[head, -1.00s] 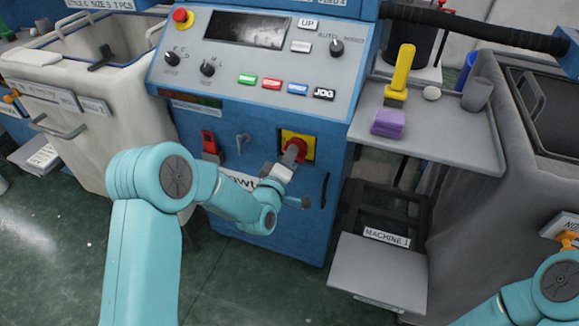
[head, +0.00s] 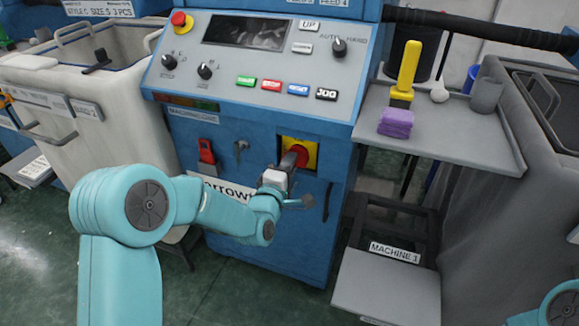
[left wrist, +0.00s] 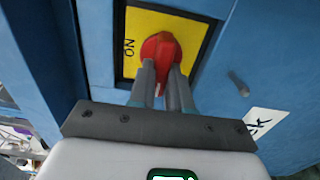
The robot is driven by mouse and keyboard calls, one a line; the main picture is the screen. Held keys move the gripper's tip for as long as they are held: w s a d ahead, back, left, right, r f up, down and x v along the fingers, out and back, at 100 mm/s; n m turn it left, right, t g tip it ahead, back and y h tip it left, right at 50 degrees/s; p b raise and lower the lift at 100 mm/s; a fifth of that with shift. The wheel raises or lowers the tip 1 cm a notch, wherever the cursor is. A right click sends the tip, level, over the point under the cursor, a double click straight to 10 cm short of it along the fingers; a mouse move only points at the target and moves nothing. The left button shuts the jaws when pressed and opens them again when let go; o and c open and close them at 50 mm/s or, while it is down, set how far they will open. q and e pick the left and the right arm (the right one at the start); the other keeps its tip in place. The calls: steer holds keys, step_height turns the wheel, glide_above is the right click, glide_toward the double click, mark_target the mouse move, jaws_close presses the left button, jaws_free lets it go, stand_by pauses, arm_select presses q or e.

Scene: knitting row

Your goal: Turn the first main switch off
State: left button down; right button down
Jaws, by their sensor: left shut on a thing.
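The main switch is a red rotary knob (left wrist: 160,50) on a yellow plate (left wrist: 205,30), set in the front of the blue machine (head: 270,225). In the left wrist view, "ON" is printed on the left part of the plate. In the head view the red knob (head: 298,152) shows just beyond my left gripper (head: 290,165). In the left wrist view my left gripper (left wrist: 162,82) is shut on the knob, one finger on each side. My right gripper is not in view; only a bit of my right arm shows at bottom right.
Above the switch is a control panel (head: 225,75) with knobs, coloured buttons and a red emergency stop (head: 181,20). A red padlock-like part (head: 206,150) is left of the switch. A grey shelf (head: 450,150) at right holds a yellow-handled tool (head: 407,70) and purple block (head: 396,122).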

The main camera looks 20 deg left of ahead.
arm_select(q)
steer(key=c, duration=1.1)
jaws_free()
steer(key=shift+o, duration=0.2)
steer(key=s+p, duration=0.9)
steer(key=s, duration=0.7)
steer(key=shift+s+a, duration=0.15)
steer(key=shift+a, duration=0.15)
steer(key=shift+d, duration=0.1)
